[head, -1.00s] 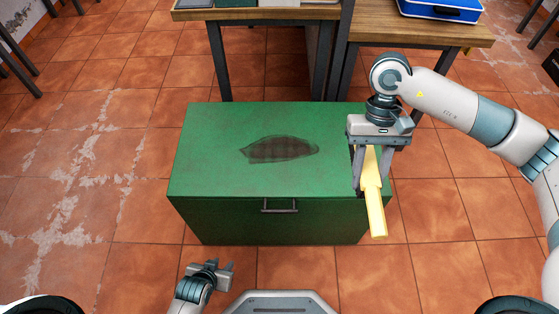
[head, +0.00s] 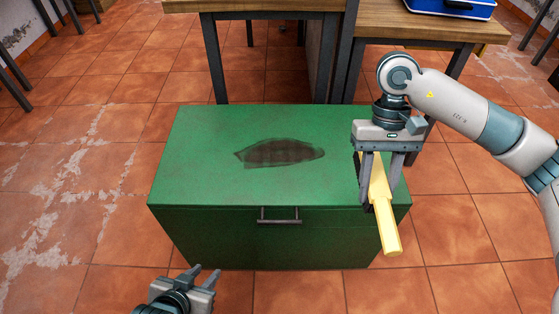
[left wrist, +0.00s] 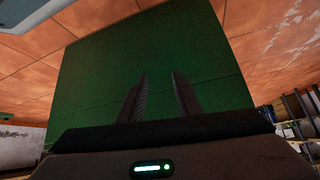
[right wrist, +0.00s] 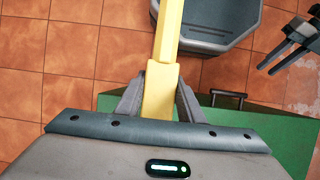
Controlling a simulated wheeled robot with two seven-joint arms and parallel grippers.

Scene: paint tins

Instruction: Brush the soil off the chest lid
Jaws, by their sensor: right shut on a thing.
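A green chest (head: 215,185) stands on the tiled floor, with a dark soil patch (head: 279,153) on the middle of its lid. My right gripper (head: 380,198) is shut on a yellow brush (head: 386,225) over the right end of the chest, to the right of the soil. The yellow handle also shows between the fingers in the right wrist view (right wrist: 160,90); the brush's bristles cannot be made out. My left gripper (head: 205,275) is low in front of the chest, its fingers apart and empty. The chest's green front fills much of the left wrist view (left wrist: 150,60).
A handle (head: 279,215) sticks out from the chest's front. The tiled floor (head: 75,200) left of the chest is clear.

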